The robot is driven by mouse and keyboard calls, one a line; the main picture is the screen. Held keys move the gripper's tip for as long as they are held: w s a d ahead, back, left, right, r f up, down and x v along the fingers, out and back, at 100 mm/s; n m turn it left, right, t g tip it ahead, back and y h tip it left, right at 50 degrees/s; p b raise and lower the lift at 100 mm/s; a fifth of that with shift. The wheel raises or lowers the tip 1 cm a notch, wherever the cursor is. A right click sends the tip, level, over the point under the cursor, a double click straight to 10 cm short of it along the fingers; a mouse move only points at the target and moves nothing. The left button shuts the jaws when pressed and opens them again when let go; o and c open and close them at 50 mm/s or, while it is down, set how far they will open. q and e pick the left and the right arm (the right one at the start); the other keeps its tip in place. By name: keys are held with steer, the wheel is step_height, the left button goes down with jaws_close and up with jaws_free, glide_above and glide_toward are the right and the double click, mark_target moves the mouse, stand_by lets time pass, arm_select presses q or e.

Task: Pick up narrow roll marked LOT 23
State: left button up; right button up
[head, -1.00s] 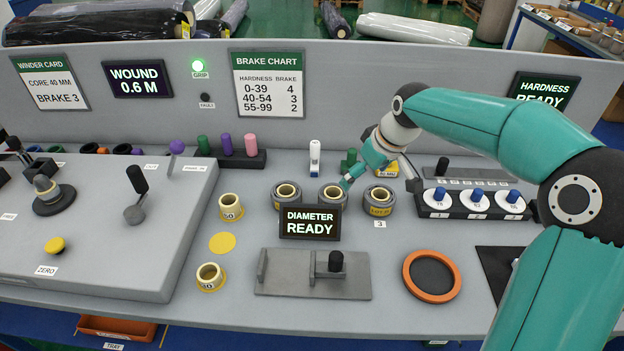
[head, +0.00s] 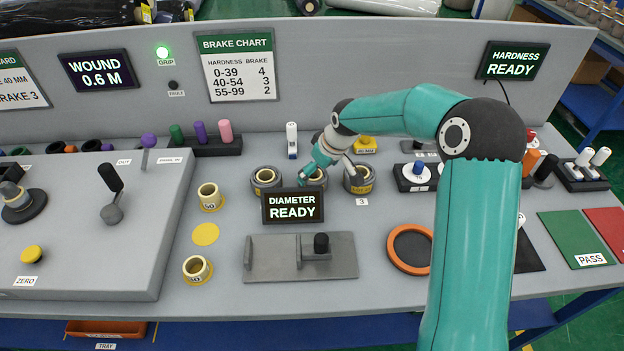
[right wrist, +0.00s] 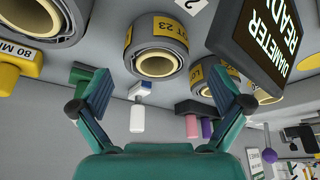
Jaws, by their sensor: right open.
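The roll marked LOT 23 (right wrist: 157,45) is a grey ring with a cream core and a yellow label. It shows ahead of my open right gripper (right wrist: 162,105) in the right wrist view, with its core facing the camera. It looks like the middle roll (head: 318,178) of three on the bench in the head view, partly hidden by the DIAMETER display and my gripper. My right gripper (head: 331,177) is over that roll, its fingers apart to either side. Nothing is between the fingertips. My left gripper is not in view.
Other grey rolls stand left (head: 265,179) and right (head: 358,180) of the middle one. The DIAMETER display (head: 293,206) stands in front. A grey fixture (head: 270,268) and an orange ring (head: 396,258) lie nearer. Yellow-ended cores (head: 209,197) stand to the left.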

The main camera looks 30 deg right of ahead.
mark_target(313, 176)
steer(key=shift+w+f, duration=0.15)
steer(key=shift+f, duration=0.1)
steer(key=p+x, duration=0.1)
steer(key=x, duration=0.2)
steer(key=shift+w+d+f, duration=0.15)
steer(key=shift+w, duration=0.15)
steer(key=shift+w+f+p, duration=0.2)
steer(key=shift+f+p, duration=0.1)
steer(key=shift+f, duration=0.2)
steer(key=c, duration=1.3)
